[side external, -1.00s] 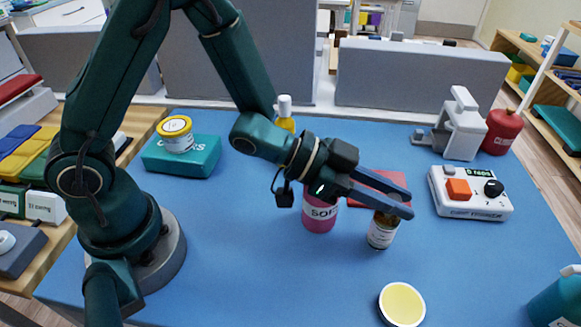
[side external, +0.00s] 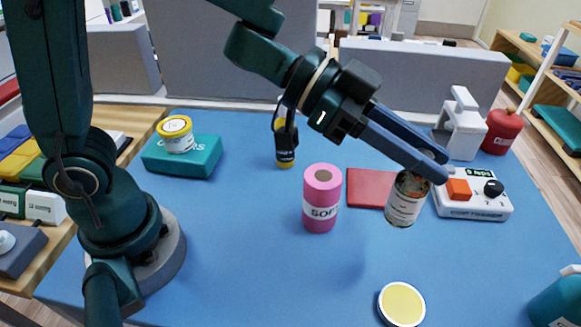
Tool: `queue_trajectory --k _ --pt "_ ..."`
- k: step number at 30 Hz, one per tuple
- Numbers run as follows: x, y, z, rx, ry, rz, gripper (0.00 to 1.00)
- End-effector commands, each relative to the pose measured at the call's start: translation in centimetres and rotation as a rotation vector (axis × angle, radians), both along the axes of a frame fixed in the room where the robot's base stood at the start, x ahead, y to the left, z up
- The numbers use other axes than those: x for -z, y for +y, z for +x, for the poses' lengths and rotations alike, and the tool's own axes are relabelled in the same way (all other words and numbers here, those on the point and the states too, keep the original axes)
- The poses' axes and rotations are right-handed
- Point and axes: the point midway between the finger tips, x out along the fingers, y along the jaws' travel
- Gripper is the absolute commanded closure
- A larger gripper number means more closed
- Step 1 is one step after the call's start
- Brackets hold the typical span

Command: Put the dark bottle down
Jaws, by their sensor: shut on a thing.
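The dark bottle (side external: 405,207) is small and brown with a white label. It hangs nearly upright, held by its upper part. My gripper (side external: 438,166) is shut on it, with the fingers reaching down from the upper left and covering its top. The bottle looks clear of the blue table top (side external: 250,270). In the picture it overlaps the red pad's right end and the near left edge of the white device.
A pink roll (side external: 321,205) stands left of the red pad (side external: 368,188). The white device (side external: 475,207), grey dispenser (side external: 462,125) and red canister (side external: 502,131) stand right. A yellow-topped round tub (side external: 402,304) and teal bottle (side external: 558,298) are in front.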

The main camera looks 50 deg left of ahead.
Motion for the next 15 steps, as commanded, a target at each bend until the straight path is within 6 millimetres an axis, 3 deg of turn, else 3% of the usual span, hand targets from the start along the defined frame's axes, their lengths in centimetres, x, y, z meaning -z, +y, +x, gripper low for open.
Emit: queue_trajectory --k 4,8,11,15 --pt "-1.3 -0.3 -2.5 0.242 -0.001 0.0 1.0" --pt "-1.4 1.2 -4.6 0.425 0.002 0.001 1.0" --pt "-1.0 3.2 -6.3 0.559 0.006 0.002 1.0" --pt "-0.4 7.7 -8.5 0.723 0.007 0.0 1.0"
